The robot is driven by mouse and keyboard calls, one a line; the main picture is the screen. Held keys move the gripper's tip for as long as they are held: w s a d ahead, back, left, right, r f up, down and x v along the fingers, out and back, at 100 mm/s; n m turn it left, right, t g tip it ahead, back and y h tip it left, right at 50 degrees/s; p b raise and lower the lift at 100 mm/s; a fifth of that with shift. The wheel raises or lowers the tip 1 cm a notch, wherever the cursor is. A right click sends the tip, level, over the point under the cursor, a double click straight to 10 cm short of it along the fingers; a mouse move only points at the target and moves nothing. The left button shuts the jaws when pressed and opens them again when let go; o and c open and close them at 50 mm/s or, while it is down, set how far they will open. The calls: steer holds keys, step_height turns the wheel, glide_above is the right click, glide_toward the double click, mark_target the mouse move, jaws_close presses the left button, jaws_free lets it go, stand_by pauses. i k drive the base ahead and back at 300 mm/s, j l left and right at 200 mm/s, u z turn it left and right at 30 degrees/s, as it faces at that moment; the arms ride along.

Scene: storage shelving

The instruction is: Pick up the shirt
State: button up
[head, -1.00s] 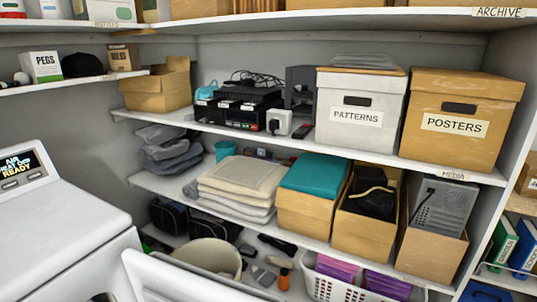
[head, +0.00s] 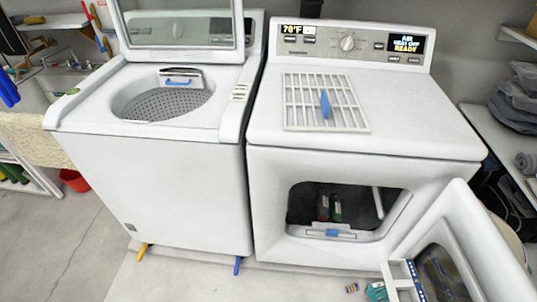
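I cannot make out a shirt for certain. A white dryer (head: 365,120) stands right of centre with its front door (head: 465,240) swung open to the right. Inside its dark drum opening (head: 360,208) are small red and green items, too dim to name. A white top-loading washer (head: 185,190) stands to its left with its lid (head: 182,28) raised; its perforated drum (head: 168,104) looks empty. Folded dark grey cloths (head: 512,105) lie on a shelf at the right edge; whether one is a shirt I cannot tell. My gripper is not in view.
A white rack with a blue handle (head: 325,104) lies on the dryer top. A beige cloth (head: 38,140) hangs at the left, near a red bucket (head: 75,180). Small items, including a teal one (head: 376,291), lie by the open door. The floor (head: 60,245) at lower left is clear.

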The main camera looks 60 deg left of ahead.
mark_target(322, 192)
steer(key=i+u, duration=0.1)
steer(key=u, duration=0.3)
steer(key=l+u, duration=0.15)
steer(key=u, duration=0.25)
steer(key=i+l+u, duration=0.1)
steer(key=u, duration=0.35)
steer(key=l+u, duration=0.2)
steer(key=u, duration=0.2)
steer(key=i+l, duration=0.1)
steer(key=l, duration=0.35)
steer(key=i+l, duration=0.1)
steer(key=l, duration=0.4)
steer(key=i+l, duration=0.1)
steer(key=l, duration=0.35)
